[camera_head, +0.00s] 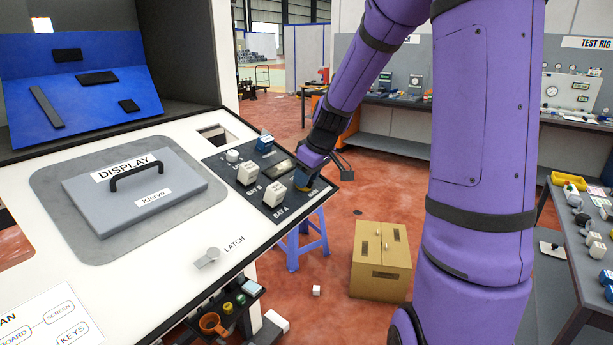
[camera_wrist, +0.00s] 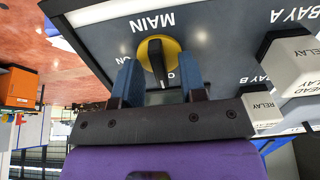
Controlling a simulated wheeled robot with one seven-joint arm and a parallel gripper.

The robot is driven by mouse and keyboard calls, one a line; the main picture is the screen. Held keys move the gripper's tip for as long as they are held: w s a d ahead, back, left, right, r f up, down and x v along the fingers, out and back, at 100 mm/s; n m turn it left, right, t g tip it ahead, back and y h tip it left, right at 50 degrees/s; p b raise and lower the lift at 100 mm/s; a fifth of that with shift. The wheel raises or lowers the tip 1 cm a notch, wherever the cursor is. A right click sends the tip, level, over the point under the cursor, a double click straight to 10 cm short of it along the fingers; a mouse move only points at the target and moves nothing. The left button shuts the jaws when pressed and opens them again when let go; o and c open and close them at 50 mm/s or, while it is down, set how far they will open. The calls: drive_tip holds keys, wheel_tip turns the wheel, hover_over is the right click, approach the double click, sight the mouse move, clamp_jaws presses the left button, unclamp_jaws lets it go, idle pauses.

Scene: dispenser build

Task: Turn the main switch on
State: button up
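The main switch (camera_wrist: 155,48) shows in the wrist view as a black knob on a round yellow base, under the upside-down label MAIN. Its black handle stands nearly upright in that picture. An ON mark (camera_wrist: 122,60) is on its left, and another mark at its lower right is partly hidden. My gripper (camera_wrist: 161,80) is open, its two blue fingers on either side of the knob's lower part, with gaps visible. In the head view my gripper (camera_head: 306,180) is at the right end of the black panel (camera_head: 232,197) and mostly hides the switch.
White relay blocks stand in BAY A (camera_head: 275,188) and BAY B (camera_head: 248,173) beside my gripper. The display cover (camera_head: 136,198) with its handle and a latch (camera_head: 208,258) are on the white console top. A blue stool (camera_head: 303,240) and cardboard box (camera_head: 381,262) stand on the floor.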

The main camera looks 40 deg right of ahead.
clamp_jaws()
drive_tip(key=m, duration=0.4)
drive_tip(key=shift+m, duration=0.4)
drive_tip(key=m, duration=0.4)
drive_tip(key=shift+m, duration=0.3)
drive_tip(key=m, duration=0.4)
drive_tip(key=shift+d, duration=0.1)
drive_tip(key=shift+m, duration=2.3)
